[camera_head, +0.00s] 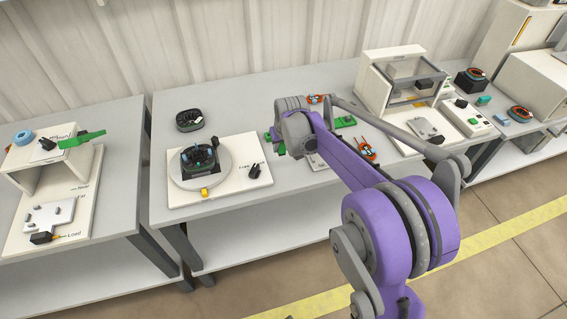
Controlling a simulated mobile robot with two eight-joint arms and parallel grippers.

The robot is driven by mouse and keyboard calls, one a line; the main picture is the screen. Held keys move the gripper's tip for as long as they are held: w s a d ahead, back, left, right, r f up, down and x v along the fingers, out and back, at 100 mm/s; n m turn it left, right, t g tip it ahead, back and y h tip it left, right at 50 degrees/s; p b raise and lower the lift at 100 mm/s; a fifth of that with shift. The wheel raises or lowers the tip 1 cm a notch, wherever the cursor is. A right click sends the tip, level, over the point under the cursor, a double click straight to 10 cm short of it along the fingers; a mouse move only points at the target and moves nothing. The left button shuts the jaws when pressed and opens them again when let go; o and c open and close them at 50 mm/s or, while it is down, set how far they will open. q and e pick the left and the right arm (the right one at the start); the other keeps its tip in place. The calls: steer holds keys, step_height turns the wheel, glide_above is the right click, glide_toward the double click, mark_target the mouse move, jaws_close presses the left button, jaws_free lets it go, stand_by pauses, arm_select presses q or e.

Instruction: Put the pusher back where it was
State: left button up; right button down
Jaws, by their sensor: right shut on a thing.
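My right arm comes in from the lower right, and its right gripper (279,143) is above the middle table, to the right of the white board (233,187). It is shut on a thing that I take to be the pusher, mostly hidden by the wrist. Green parts show beside the wrist; I cannot tell whether they belong to the pusher or the table behind. My left gripper is not in view.
A black tray (189,120) lies behind the white board. A small black piece (254,168) sits on the board's right side. A white station with a green paddle (82,140) stands on the left table. A white clear-fronted box (392,73) stands at the right.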

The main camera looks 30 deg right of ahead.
mark_target(280, 164)
step_height(280, 164, down, 6)
steer(key=shift+f+b, duration=0.25)
steer(key=shift+b, duration=0.25)
steer(key=shift+f, duration=0.2)
steer(key=c, duration=0.7)
jaws_free()
steer(key=shift+o, duration=0.2)
